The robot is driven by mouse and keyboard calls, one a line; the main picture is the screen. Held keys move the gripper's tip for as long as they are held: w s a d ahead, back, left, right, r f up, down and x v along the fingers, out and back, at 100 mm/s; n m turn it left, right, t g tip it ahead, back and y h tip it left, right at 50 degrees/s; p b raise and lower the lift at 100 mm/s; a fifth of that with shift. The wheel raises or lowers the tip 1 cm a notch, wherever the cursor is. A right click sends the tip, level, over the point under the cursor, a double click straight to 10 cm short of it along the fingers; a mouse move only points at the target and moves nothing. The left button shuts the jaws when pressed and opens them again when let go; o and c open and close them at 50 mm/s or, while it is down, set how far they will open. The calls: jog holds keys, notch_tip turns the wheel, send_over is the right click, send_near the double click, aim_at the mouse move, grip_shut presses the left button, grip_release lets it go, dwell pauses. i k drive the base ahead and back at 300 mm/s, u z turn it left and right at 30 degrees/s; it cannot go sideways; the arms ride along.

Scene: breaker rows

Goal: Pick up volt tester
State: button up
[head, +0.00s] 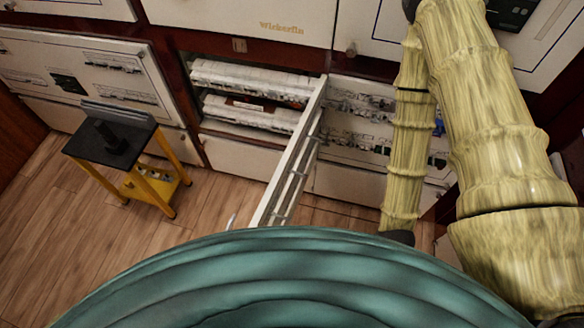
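A small dark upright object (109,137) stands on the black top of a yellow-legged cart at the left in the head view. It may be the volt tester, but it is too small and dark to be sure. My pale, ringed arm is on the right, well apart from the cart. Its thinner part points down and ends in a dark piece behind my teal body. My gripper's fingers do not show, and nothing held is visible.
The yellow cart (158,192) has a lower shelf with small items. An open panel door (290,165) juts out from the breaker cabinet (230,27) at the centre. Open bays show white breaker rows (250,80). Wooden floor (100,240) is clear around the cart's front.

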aim_at(100, 126)
jog(key=u, duration=0.4)
jog(key=k, duration=0.9)
jog(key=u, duration=1.15)
jog(key=i, duration=1.55)
jog(key=z, duration=0.55)
